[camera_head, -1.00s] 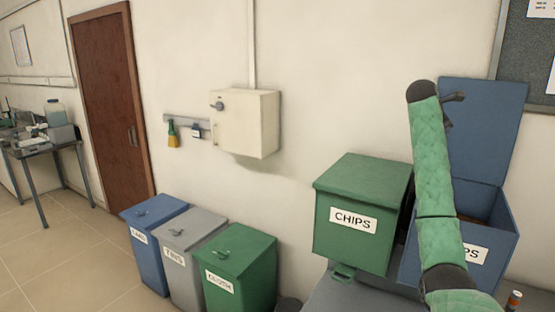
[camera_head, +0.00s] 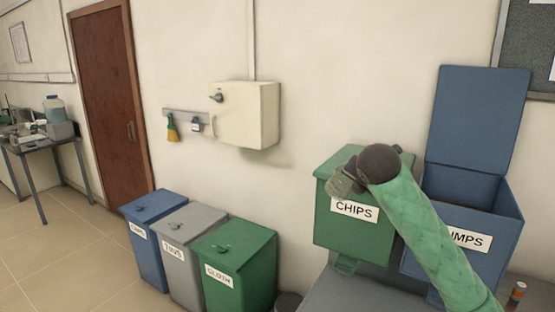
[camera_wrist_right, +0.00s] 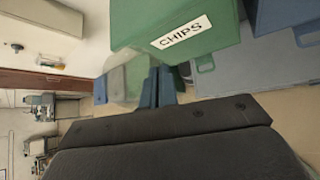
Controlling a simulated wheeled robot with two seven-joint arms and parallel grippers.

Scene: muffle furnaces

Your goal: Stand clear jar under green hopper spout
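The green hopper labelled CHIPS (camera_head: 350,232) is against the wall in the head view, with its small green spout (camera_head: 345,265) at its lower front. The hopper also fills the upper middle of the right wrist view (camera_wrist_right: 200,15). My right gripper (camera_head: 342,184) is in front of the hopper's left side, above the spout; its fingers are not clear. In the right wrist view a pale, see-through-looking shape (camera_wrist_right: 122,80) lies beyond the dark gripper body. It may be the clear jar, but I cannot tell it from the bins behind. My left gripper is out of view.
A blue hopper (camera_head: 468,190) with a raised lid stands right of the green one. A grey surface (camera_head: 345,296) lies below both. Blue (camera_head: 142,260), grey (camera_head: 178,272) and green (camera_head: 240,288) bins stand on the floor at left. A small orange-labelled container (camera_head: 516,294) is at lower right.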

